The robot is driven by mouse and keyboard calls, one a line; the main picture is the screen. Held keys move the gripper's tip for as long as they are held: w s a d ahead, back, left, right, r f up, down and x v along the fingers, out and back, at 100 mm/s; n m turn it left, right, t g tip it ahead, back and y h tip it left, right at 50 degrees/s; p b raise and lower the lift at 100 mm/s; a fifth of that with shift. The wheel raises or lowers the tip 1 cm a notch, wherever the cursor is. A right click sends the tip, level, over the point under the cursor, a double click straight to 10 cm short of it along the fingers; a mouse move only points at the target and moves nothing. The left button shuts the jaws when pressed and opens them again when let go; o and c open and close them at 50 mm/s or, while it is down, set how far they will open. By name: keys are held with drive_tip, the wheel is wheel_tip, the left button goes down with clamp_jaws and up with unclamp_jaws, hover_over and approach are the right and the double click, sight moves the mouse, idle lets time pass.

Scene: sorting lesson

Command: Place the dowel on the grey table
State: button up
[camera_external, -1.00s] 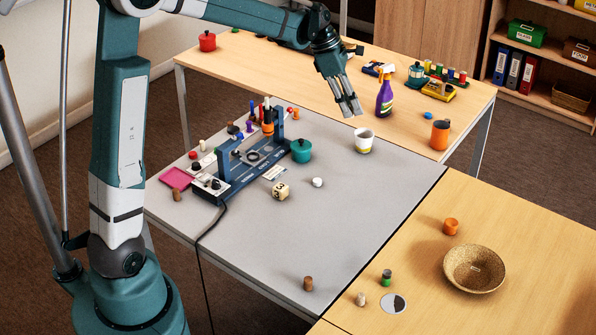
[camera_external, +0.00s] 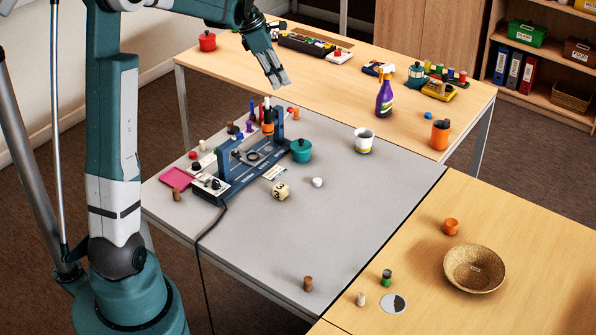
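The grey table (camera_external: 300,235) stands in the middle of the view. My gripper (camera_external: 278,84) hangs above the back of the scene, over the area between the grey table and the far wooden table. Its fingers look close together and no object shows between them, but they are too small to tell open from shut. I cannot tell for sure which thing is the dowel. A short brown cylinder (camera_external: 308,284) stands near the grey table's front edge, and another brown cylinder (camera_external: 177,194) is at its left. A pale peg (camera_external: 361,300) stands on the right wooden table.
A blue frame device (camera_external: 245,160) with bottles and pegs around it fills the grey table's back left. A teal pot (camera_external: 301,150), a dice (camera_external: 281,191) and a white cup (camera_external: 364,140) are nearby. A basket (camera_external: 474,269) sits at right. The grey table's front middle is clear.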

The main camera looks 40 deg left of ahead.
drive_tip(key=s+a+n, duration=0.2)
drive_tip(key=s+a, duration=0.2)
drive_tip(key=a, duration=0.9)
drive_tip(key=s+a+n, duration=0.1)
drive_tip(key=s+a, duration=0.3)
drive_tip(key=a, duration=0.9)
wheel_tip(320, 180, down, 18)
drive_tip(key=shift+s+d+t+y, duration=0.15)
drive_tip(key=shift+t+y, duration=0.15)
drive_tip(key=shift+t, duration=0.1)
drive_tip(key=shift+f+b, duration=0.9)
drive_tip(key=shift+f, duration=2.25)
drive_tip(key=shift+f+b, duration=0.5)
drive_tip(key=shift+f, duration=1.4)
